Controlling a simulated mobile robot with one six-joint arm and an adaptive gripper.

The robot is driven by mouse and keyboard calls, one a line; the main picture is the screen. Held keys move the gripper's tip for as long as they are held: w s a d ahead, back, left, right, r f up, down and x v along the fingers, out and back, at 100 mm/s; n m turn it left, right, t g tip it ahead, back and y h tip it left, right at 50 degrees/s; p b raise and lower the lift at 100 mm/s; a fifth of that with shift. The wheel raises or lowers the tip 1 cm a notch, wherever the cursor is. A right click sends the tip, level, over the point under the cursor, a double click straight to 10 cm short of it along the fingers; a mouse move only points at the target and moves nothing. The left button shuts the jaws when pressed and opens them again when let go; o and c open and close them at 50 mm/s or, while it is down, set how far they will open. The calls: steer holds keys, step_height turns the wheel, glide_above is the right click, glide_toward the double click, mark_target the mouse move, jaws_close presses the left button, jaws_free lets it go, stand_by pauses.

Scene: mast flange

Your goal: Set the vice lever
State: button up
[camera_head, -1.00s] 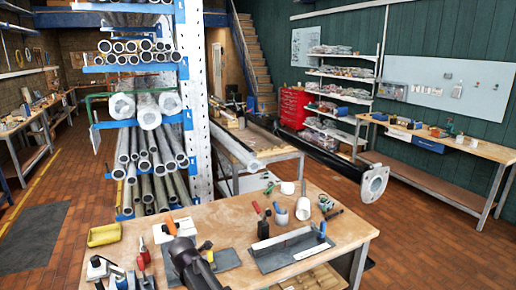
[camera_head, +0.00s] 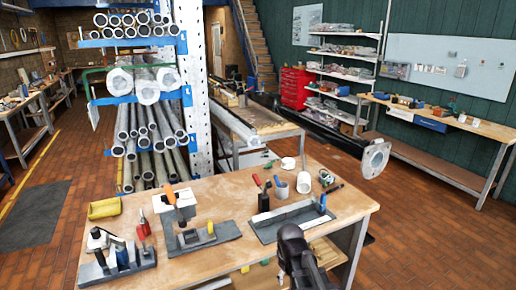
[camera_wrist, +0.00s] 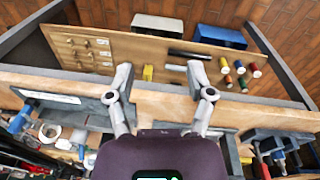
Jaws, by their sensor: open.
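My gripper (camera_wrist: 160,82) is open and empty in the wrist view, its two grey fingers spread above the bench's front edge. In the head view my dark arm end shows at the bottom, right of centre, but the fingertips cannot be made out. A grey fixture with blue parts and a black knob (camera_head: 120,258) stands at the bench's left front. A grey plate fixture with an orange-handled part (camera_head: 182,212) and a yellow block sits to its right. I cannot tell for certain which part is the vice lever. My gripper touches none of them.
A grey tray with a blue clamp (camera_head: 290,222) lies on the bench (camera_head: 235,195). Cups and a black tool holder stand behind it. A shelf board (camera_wrist: 105,50) with pegs and coloured spools lies below the front edge. A flanged black pipe (camera_head: 340,138) juts out behind.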

steer(key=s+d+f+m+g+b, duration=0.1)
steer(key=s+d+m, duration=0.4)
steer(key=d+m, duration=0.2)
steer(key=shift+s+d+f, duration=0.25)
steer(key=shift+s+f, duration=0.15)
